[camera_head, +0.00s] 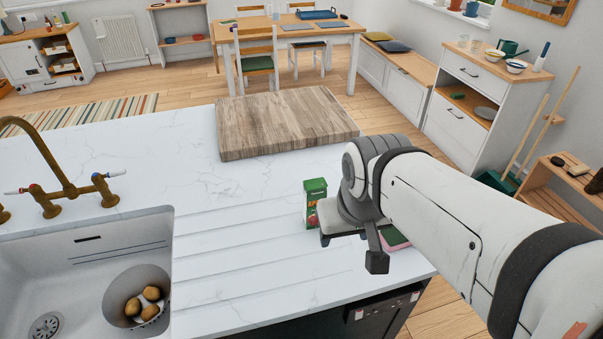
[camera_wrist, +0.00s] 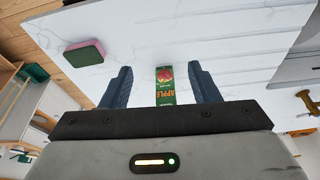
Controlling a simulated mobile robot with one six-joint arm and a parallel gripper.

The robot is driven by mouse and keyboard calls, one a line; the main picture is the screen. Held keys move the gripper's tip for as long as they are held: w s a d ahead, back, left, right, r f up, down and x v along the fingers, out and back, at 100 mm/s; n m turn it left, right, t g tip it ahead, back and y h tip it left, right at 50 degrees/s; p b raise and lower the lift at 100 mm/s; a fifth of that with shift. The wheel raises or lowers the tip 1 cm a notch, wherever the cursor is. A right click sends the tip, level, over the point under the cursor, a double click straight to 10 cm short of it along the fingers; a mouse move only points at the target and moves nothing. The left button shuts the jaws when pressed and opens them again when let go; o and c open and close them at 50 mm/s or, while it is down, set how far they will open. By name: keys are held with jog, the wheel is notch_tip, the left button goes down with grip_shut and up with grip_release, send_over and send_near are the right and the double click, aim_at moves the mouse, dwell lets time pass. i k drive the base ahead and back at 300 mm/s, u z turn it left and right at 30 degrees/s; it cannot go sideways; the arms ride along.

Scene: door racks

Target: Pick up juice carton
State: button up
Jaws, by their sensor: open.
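The juice carton is a small green carton (camera_head: 315,201) with a red apple and the word APPLE on it. It stands on the white marble counter, partly hidden by my wrist in the head view. My gripper (camera_wrist: 160,78) is open, and its two dark fingers show in the wrist view. The juice carton (camera_wrist: 165,88) appears between the fingers there, closer to the right one, with gaps on both sides. In the head view my gripper is right beside the carton, on its right, and its fingers are mostly hidden.
A green and pink sponge (camera_wrist: 84,53) lies on the counter near its edge. A wooden board (camera_head: 285,125) lies behind the carton. A sink (camera_head: 70,270) with a brass tap (camera_head: 65,180) and a bowl of potatoes (camera_head: 138,296) is at left. The counter between is clear.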

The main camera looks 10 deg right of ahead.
aim_at(314, 190)
jog(key=u, duration=0.05)
jog(key=k, duration=0.5)
jog(key=z, duration=2.15)
jog(key=k, duration=1.45)
jog(key=u, duration=0.55)
jog(key=i, duration=1)
jog(key=u, duration=0.05)
